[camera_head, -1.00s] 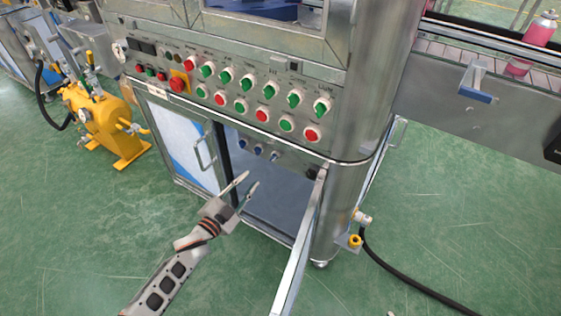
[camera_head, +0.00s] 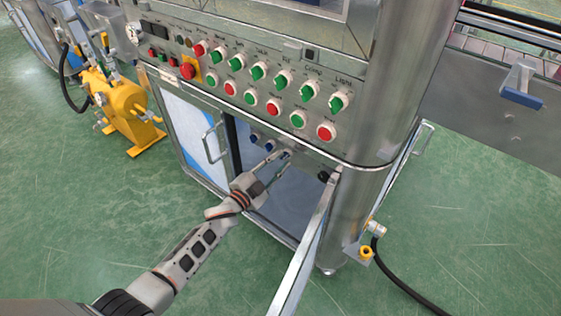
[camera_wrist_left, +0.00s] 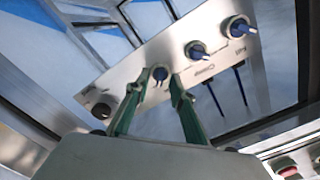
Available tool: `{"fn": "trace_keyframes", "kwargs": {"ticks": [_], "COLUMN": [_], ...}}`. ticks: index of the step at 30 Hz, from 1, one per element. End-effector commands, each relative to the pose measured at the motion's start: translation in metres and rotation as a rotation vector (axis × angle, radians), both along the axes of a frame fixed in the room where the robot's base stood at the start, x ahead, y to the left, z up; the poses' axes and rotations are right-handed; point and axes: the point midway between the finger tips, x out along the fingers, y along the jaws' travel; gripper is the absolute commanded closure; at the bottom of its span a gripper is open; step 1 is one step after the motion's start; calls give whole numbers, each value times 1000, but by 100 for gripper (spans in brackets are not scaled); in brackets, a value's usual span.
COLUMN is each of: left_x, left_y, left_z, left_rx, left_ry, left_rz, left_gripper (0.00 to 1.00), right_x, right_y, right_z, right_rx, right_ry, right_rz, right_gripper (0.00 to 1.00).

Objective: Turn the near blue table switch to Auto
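Several small knobs sit on a metal strip inside the open cabinet, below the main button panel. In the head view, two blue switches (camera_head: 254,137) and (camera_head: 268,145) show left of my left gripper (camera_head: 281,162). In the left wrist view, three blue switches stand in a row. The closest one (camera_wrist_left: 160,73) lies between the fingertips of my left gripper (camera_wrist_left: 157,84). The fingers are apart, one on each side of it; I cannot tell whether they touch it. The other two blue switches (camera_wrist_left: 196,50) and (camera_wrist_left: 239,27) stand clear. My right gripper is not in view.
An open cabinet door (camera_head: 302,250) stands right of my left arm. Another door with a handle (camera_head: 212,143) is on the left. Above is the panel with green switches (camera_head: 306,91) and red buttons (camera_head: 326,132). A black knob (camera_wrist_left: 101,110) is near the strip's end.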

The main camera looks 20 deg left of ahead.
Motion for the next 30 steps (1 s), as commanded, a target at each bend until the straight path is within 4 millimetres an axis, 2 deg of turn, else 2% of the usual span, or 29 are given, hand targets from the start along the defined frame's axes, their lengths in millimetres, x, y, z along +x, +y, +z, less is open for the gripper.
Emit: {"fn": "trace_keyframes", "kwargs": {"ticks": [11,13,14,23,30], "left_x": [5,5,5,5,5], "left_y": [-2,-2,-2,-2,-1], "left_z": [1,1,1,1,3], "left_rx": [0,0,0,-7,-78], "left_ry": [-1,-1,-1,2,29], "left_rz": [1,1,1,-1,0], "left_gripper": [77,95,100,100,100], "right_x": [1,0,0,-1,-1], "right_y": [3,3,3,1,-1], "right_z": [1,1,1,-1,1], "right_rx": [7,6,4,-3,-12], "right_ry": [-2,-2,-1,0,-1], "right_rz": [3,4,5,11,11], "right_gripper": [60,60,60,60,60]}}
